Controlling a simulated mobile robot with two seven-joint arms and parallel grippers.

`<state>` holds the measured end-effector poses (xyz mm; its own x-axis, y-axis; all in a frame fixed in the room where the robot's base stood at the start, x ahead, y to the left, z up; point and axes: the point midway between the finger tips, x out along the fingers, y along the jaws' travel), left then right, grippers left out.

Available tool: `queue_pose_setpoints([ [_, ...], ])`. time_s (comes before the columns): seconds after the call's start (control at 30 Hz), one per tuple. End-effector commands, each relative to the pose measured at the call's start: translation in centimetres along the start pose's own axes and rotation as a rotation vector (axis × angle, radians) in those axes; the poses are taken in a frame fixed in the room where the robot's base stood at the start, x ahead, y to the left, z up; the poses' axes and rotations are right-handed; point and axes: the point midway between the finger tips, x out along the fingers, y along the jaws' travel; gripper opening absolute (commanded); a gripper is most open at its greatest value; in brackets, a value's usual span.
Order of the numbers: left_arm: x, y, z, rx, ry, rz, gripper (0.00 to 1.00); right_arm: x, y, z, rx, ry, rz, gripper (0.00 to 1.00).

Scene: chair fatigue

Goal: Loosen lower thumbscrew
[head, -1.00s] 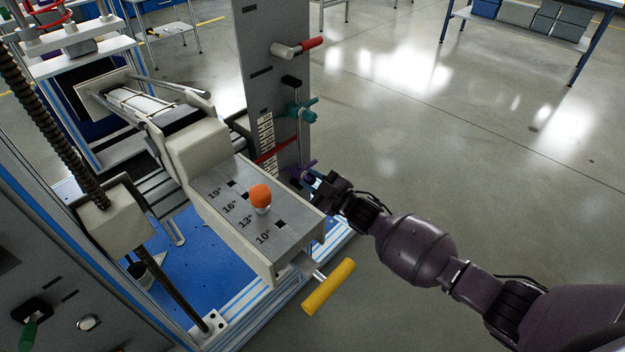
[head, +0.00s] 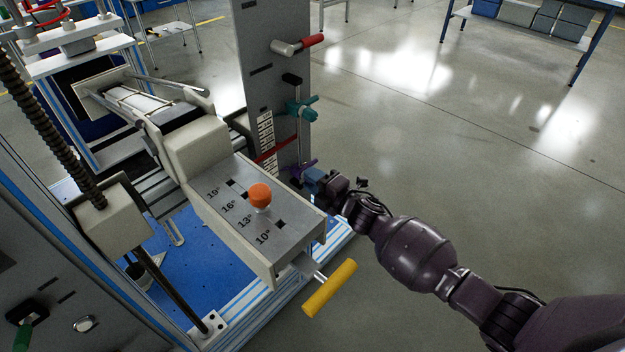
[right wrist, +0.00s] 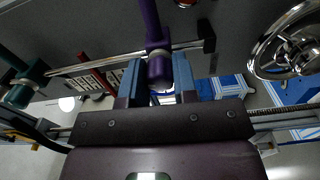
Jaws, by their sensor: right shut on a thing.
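The lower thumbscrew is purple and sits low on the rod of the grey column; a bit of it (head: 299,167) shows in the head view. My right gripper (head: 310,180) is at it, coming from the right. In the right wrist view the purple thumbscrew (right wrist: 160,66) stands between the two blue fingers of my right gripper (right wrist: 159,80), which are shut on it. The teal upper thumbscrew (head: 302,109) is higher on the same rod, and a teal part (right wrist: 27,88) shows at the left of the wrist view. My left gripper is not in view.
The plate with angle marks and an orange knob (head: 260,195) lies left of my right gripper. A yellow handle (head: 329,288) sticks out below it. A red-tipped lever (head: 312,40) is higher on the column (head: 270,60). A chrome handwheel (right wrist: 288,52) is at the wrist view's right. Floor to the right is clear.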

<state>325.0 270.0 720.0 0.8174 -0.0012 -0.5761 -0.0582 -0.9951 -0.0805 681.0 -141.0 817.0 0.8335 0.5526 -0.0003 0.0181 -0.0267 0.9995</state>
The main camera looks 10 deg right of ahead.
Motion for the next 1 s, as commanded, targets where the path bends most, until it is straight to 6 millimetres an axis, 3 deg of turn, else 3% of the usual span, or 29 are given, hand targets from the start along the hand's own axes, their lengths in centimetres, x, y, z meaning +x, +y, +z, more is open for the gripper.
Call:
queue_pose_setpoints([
  [0.4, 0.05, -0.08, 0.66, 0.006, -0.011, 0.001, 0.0, -0.04, -0.12, 0.01, -0.209, -0.001, -0.001, 0.03],
  [1.0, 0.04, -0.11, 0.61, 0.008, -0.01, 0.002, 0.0, -0.03, -0.03, 0.01, -0.246, 0.0, -0.001, 0.03],
])
